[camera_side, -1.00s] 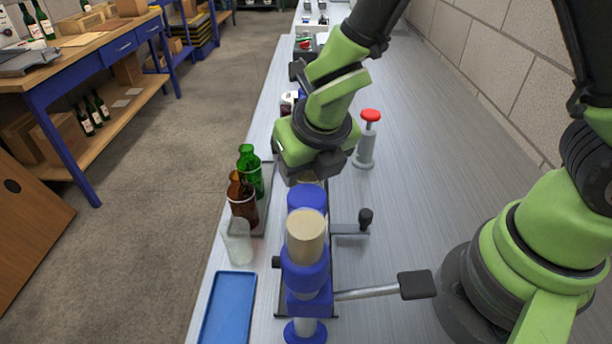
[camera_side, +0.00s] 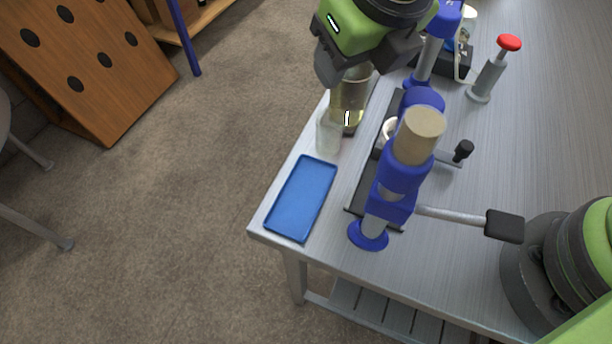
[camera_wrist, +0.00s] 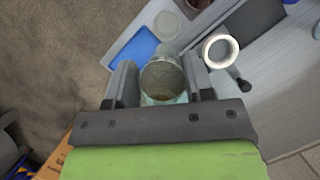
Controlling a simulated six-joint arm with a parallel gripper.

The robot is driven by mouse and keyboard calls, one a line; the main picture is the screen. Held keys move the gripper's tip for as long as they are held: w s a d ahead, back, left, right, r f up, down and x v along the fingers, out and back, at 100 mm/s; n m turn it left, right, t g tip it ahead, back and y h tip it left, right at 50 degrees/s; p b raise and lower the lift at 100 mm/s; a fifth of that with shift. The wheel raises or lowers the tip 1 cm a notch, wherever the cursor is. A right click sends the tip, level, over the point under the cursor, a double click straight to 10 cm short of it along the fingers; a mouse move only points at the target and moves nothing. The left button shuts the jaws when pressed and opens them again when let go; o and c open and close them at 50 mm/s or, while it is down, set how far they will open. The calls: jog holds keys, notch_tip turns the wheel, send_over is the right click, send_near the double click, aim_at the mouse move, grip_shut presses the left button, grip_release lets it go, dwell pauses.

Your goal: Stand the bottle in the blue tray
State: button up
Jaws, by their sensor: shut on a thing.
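My gripper (camera_side: 352,68) is above the table's left side in the side view, shut on a pale yellow-green see-through bottle (camera_side: 349,94). The bottle hangs below the jaws, roughly upright, with its lower end close to the clear glass; I cannot tell whether they touch. In the wrist view the bottle (camera_wrist: 163,80) shows as a round shape between the two fingers of my gripper (camera_wrist: 160,82). The blue tray (camera_side: 301,198) lies flat and empty near the table's front left corner, nearer the camera than the bottle. It also shows in the wrist view (camera_wrist: 137,46).
A clear glass (camera_side: 328,135) stands between the bottle and the tray. A blue corking press (camera_side: 398,180) with a beige top and a side lever stands right of the tray. A red-topped grey stand (camera_side: 493,68) is farther right. The table edge lies close left of the tray.

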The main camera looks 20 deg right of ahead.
jog(key=shift+s+a+f+n+y, duration=0.15)
jog(key=shift+a+f+n, duration=0.25)
jog(key=shift+a+f, duration=0.9)
jog(key=shift+s+a+f+n+y, duration=0.2)
jog(key=shift+a+f+n, duration=0.2)
jog(key=shift+f, duration=1.85)
jog(key=shift+s+a+f+n+y, duration=0.15)
jog(key=shift+a+f+n, duration=0.45)
jog(key=shift+f, duration=1.15)
jog(key=shift+a+f, duration=0.1)
jog(key=shift+a, duration=0.1)
jog(key=o, duration=0.9)
jog(key=shift+m, duration=0.3)
